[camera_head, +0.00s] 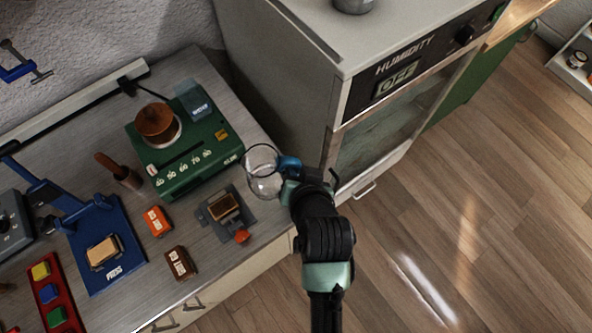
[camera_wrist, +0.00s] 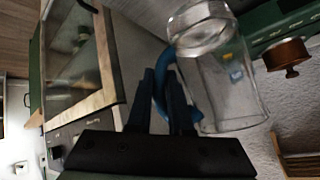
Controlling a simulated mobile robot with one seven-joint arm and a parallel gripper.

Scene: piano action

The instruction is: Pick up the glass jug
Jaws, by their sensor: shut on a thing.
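The clear glass jug (camera_head: 262,183) is at the right end of the grey bench, near its edge, beside the green machine. Its blue handle (camera_head: 290,163) points right, toward my arm. My gripper (camera_head: 288,174) is shut on this handle. In the wrist view, the glass jug (camera_wrist: 232,95) stands right of my gripper (camera_wrist: 164,85), and the dark fingers close around the blue handle (camera_wrist: 166,62). The jug looks empty. I cannot tell whether its base touches the bench.
The green machine (camera_head: 198,168) with a wooden knob is left of the jug. A small grey fixture (camera_head: 215,226) sits in front. The humidity cabinet (camera_head: 345,100) stands close behind and right. A blue press (camera_head: 105,240) is farther left. Open floor (camera_head: 480,220) lies right.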

